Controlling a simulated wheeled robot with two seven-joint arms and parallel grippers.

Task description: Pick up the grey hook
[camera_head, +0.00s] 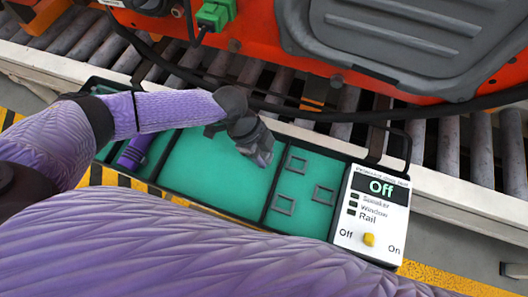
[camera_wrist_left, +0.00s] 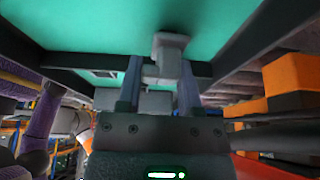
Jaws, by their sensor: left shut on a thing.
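The grey hook (camera_wrist_left: 170,52) shows in the left wrist view as a blocky grey piece between the two fingers. My left gripper (camera_wrist_left: 160,85) is shut on it, and the green floor of the tray lies beyond. In the head view my left gripper (camera_head: 260,154) points down over the middle compartment of the black-rimmed green tray (camera_head: 205,172). There I cannot tell the hook apart from the fingertips, nor whether it touches the tray floor. My right gripper is not in view.
Several square grey outlines (camera_head: 325,195) mark the right compartment. A purple cylinder (camera_head: 134,151) lies in the left one. A white control box (camera_head: 370,212) reading "Off" stands at the tray's right end.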

